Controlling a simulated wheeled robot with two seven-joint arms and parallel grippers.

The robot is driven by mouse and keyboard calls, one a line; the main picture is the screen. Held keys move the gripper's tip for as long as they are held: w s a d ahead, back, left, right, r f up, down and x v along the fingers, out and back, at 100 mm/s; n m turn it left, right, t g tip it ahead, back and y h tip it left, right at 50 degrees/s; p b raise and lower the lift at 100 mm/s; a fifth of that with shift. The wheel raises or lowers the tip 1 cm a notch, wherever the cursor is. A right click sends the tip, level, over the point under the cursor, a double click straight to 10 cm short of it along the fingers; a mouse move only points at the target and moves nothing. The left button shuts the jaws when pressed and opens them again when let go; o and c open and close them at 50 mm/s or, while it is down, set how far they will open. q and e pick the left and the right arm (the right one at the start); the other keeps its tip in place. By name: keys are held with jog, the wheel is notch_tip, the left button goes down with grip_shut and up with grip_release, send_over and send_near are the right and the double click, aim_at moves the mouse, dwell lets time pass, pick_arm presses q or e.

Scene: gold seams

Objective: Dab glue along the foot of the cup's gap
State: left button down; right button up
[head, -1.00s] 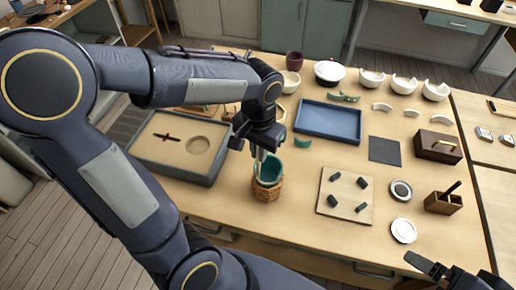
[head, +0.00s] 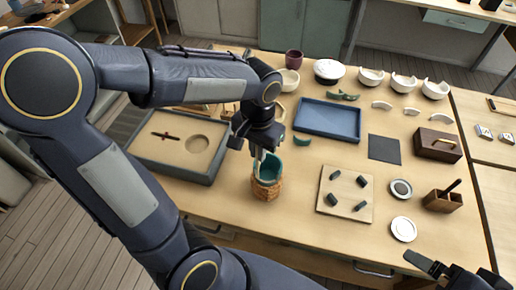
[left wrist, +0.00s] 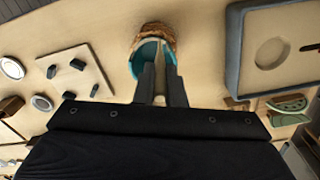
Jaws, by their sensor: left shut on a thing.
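The teal cup (head: 272,162) stands in a woven holder (head: 266,187) near the table's front edge. It also shows in the left wrist view (left wrist: 137,62), beyond my fingers, with the holder (left wrist: 158,33). My left gripper (head: 258,153) points down over the cup's near left rim. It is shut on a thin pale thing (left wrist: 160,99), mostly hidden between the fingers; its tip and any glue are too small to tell. The foot of the gap is not clearly visible. My right gripper (head: 432,268) is at the lower right, partly cut off, away from the cup.
Left is a grey-rimmed tray (head: 205,178) with a sandy bed. Behind is a blue tray (head: 330,137). Right are a board (head: 345,208) with dark pegs, white discs (head: 403,229), and a wooden box (head: 437,146). White broken bowls (head: 403,83) line the back.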

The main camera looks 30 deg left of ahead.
pick_arm(q)
jog(key=shift+r, duration=0.15)
dwell(0.4)
jog(key=shift+d, duration=0.15)
jog(key=shift+d+r+p, duration=0.15)
jog(key=shift+d+p, duration=0.15)
jog(key=shift+d, duration=0.6)
jog(key=shift+f+b, duration=0.3)
jog(key=shift+f, duration=0.1)
dwell(0.6)
jog(key=shift+r, duration=0.25)
dwell(0.3)
jog(key=shift+w+d+r+p, duration=0.15)
jog(key=shift+w+d+p, duration=0.3)
jog(key=shift+d, duration=0.45)
jog(key=shift+f+b, duration=0.4)
dwell(0.6)
